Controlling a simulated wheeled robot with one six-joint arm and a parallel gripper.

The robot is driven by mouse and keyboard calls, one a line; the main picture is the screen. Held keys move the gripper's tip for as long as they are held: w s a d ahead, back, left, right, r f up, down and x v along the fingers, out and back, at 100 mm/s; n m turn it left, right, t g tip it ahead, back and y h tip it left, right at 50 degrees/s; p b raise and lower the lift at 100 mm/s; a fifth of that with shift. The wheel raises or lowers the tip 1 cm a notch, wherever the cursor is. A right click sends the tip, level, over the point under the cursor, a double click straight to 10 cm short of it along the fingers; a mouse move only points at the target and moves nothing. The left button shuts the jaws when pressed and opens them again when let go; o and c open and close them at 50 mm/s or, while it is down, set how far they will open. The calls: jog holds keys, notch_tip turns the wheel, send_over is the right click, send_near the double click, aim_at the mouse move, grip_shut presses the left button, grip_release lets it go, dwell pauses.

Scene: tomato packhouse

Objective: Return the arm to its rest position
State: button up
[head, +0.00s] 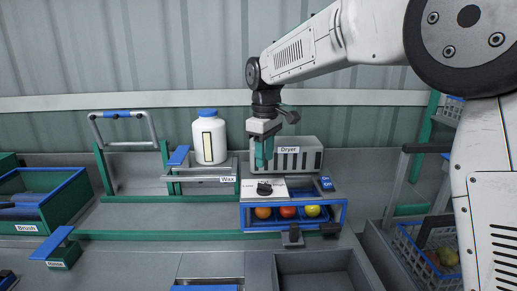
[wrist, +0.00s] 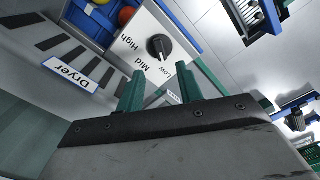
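My arm reaches in from the upper right in the head view. My gripper (head: 264,160) points down in front of the grey dryer (head: 312,158), above the white dial panel (head: 286,186). In the wrist view the two green fingers of my gripper (wrist: 159,85) stand apart with nothing between them. The black dial (wrist: 160,47) on the panel lies beyond the fingertips, apart from them, with Low, Mid and High marked around it. The dryer's label (wrist: 72,75) shows at the left there.
A blue-framed rack (head: 342,216) under the panel holds orange, red and yellow fruit. A white bottle (head: 209,141) with a blue cap stands at the wax station (head: 196,179). The green brush bin (head: 62,203) is at left.

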jog(key=s+f, duration=0.1)
jog(key=s+d+f+m, duration=0.1)
jog(key=s, duration=0.1)
jog(key=s+d+f+m, duration=0.1)
jog(key=shift+s+d+g, duration=0.1)
jog(key=shift+s+g, duration=0.05)
jog(key=shift+g, duration=0.25)
jog(key=s+d+m, duration=0.3)
jog(key=s+d, duration=0.3)
jog(key=s, duration=0.5)
jog(key=s+d+m+t, duration=0.1)
jog(key=s+d+m, duration=0.2)
jog(key=s+d, duration=0.4)
jog(key=s+d+m+t, duration=0.1)
jog(key=s+d+m, duration=0.2)
jog(key=s, duration=1.2)
jog(key=d, duration=0.3)
jog(key=shift+d+m, duration=0.3)
